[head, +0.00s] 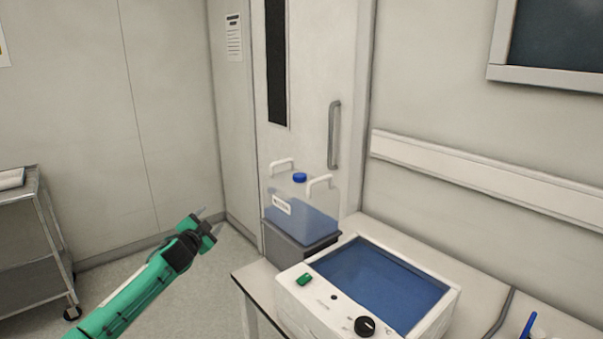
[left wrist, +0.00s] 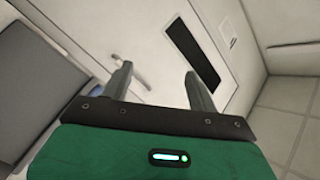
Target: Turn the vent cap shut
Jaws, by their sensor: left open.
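A clear carboy (head: 303,212) with blue liquid and white handles stands at the back of the bench. A round blue cap (head: 299,177) sits on its top; I cannot tell whether this is the vent cap or how far it is turned. My left gripper (head: 208,223) is open and empty, left of the carboy and apart from it. In the left wrist view the two fingers (left wrist: 158,82) stand apart with nothing between them. My right gripper is not in view.
The carboy sits on a dark grey base (head: 290,247). In front is a white water bath (head: 318,318) with blue water, a black knob and a green switch. The bench (head: 257,277) has a free left edge. A metal cart (head: 38,235) stands far left.

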